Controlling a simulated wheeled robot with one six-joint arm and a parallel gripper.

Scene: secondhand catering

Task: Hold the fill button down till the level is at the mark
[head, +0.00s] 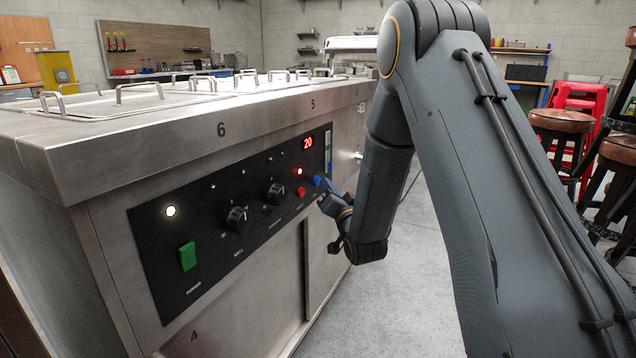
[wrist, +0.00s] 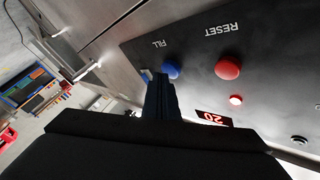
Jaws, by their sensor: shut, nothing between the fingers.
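The blue fill button (wrist: 171,70) sits on the dark control panel under the label FILL; in the head view the blue button (head: 317,180) is at the panel's right end. My gripper (wrist: 159,77) is shut and empty. Its fingertips are right at the blue button's left side in the wrist view and partly cover it. I cannot tell whether they touch it. In the head view my gripper (head: 326,184) is in front of the panel's right end. A narrow level strip (head: 328,152) stands upright beside the display; its level and mark are too small to read.
A red reset button (wrist: 228,68) is close beside the blue one. The red display (head: 307,142) reads 20, with a lit red lamp (head: 299,171) below. Two black knobs and a green power switch (head: 188,256) are further left. Stools (head: 560,125) stand at right.

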